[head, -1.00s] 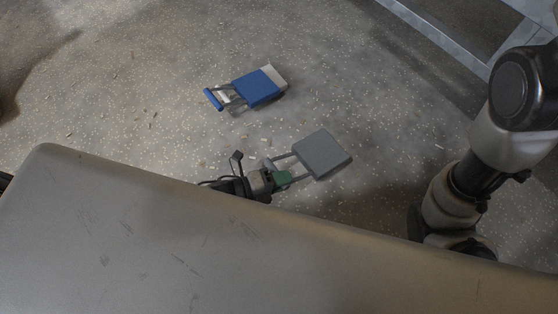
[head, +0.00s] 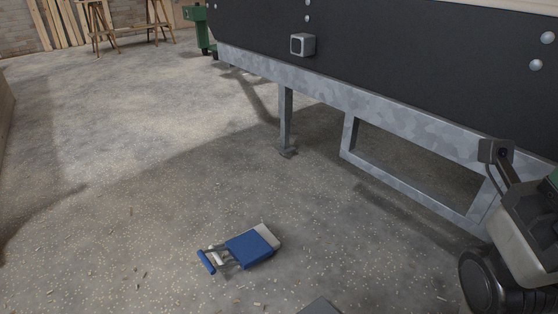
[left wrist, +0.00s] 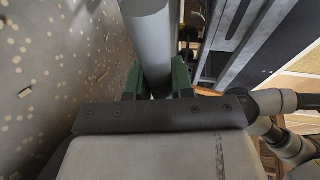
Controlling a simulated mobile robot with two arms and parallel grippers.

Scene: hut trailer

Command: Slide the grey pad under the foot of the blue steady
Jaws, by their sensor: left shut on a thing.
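The grey pad (head: 321,307) shows only as a corner at the bottom edge of the head view. In the left wrist view, my left gripper (left wrist: 157,88) has its green fingers shut on a grey bar (left wrist: 152,40), which looks like the pad's handle. The left gripper is out of the head view. A grey steady leg (head: 286,112) stands under the trailer, its foot (head: 287,152) at the floor. No blue steady is visible. My right gripper (head: 552,181) is cut off at the right edge, so its jaws cannot be judged.
The trailer's galvanized frame (head: 400,125) crosses at right. A green object (head: 198,28) and trestle (head: 130,22) stand far back. Floor at left is open.

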